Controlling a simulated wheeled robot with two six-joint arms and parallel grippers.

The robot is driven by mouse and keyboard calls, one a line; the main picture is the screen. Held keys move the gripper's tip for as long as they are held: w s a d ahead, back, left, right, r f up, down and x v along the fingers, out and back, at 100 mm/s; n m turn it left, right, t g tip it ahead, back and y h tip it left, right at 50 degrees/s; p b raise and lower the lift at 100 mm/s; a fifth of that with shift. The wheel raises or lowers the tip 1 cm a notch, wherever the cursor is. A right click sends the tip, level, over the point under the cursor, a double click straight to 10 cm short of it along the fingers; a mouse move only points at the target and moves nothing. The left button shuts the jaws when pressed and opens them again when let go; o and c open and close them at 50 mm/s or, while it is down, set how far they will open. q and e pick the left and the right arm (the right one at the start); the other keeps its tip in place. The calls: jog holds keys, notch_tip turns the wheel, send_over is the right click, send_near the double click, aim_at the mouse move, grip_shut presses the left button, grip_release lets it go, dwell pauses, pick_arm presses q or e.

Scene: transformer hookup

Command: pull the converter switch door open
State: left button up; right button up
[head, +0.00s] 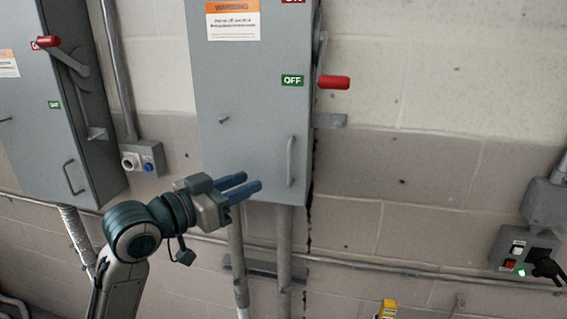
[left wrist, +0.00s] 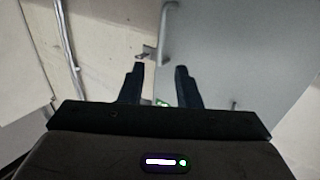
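A grey switch box with a closed door (head: 240,90) hangs on the wall in the middle of the head view. Its vertical bar handle (head: 291,162) is at the door's lower right. A red-gripped lever (head: 333,82) on its right side points down beside the green OFF label (head: 292,80). No label reading "converter" is legible. My left gripper (head: 251,184) is left of the handle, apart from it, with its blue fingers pointing right. In the left wrist view, my left gripper (left wrist: 160,75) has its fingers spread with nothing between them; a grey door (left wrist: 250,50) shows beyond. My right gripper is out of view.
A second grey box (head: 70,130) with its own handle and red lever hangs at left. Conduits (head: 284,245) run down below the middle box. A small socket box (head: 515,248) with a black plug is at right. The wall right of the box is mostly clear.

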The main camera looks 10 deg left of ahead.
aim_at(288, 165)
pick_arm(q)
jog(key=p+x, duration=0.5)
jog(key=x, duration=0.6)
jog(key=shift+a, duration=0.1)
jog(key=shift+c, duration=0.2)
grip_shut()
